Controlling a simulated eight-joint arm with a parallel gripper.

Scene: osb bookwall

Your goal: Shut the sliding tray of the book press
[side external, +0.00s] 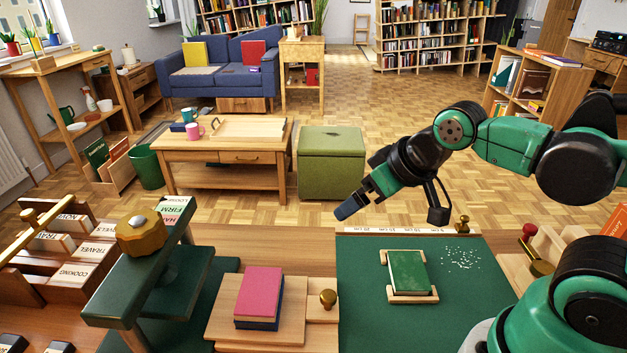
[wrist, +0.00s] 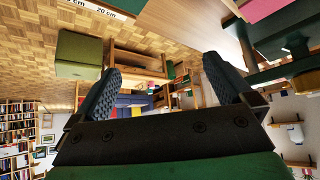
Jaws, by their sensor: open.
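The book press (side external: 165,270) is a dark green frame with a wooden hand knob on top, at the left front of the bench. Its wooden sliding tray (side external: 222,304) sticks out to the right of the press, with a brass knob (side external: 328,298) at its right end. A pink book (side external: 263,281) lies on a dark blue one on the tray. My gripper (side external: 350,208) is in the air above the bench's far edge, beyond and above the tray, touching nothing. In the wrist view its two fingers (wrist: 162,86) are apart with nothing between them.
A green mat (side external: 365,315) right of the tray holds a green book (side external: 408,272) in a wooden cradle and white specks. Wooden racks with lettered blocks (side external: 75,250) stand left of the press. The bench between tray and far edge looks clear.

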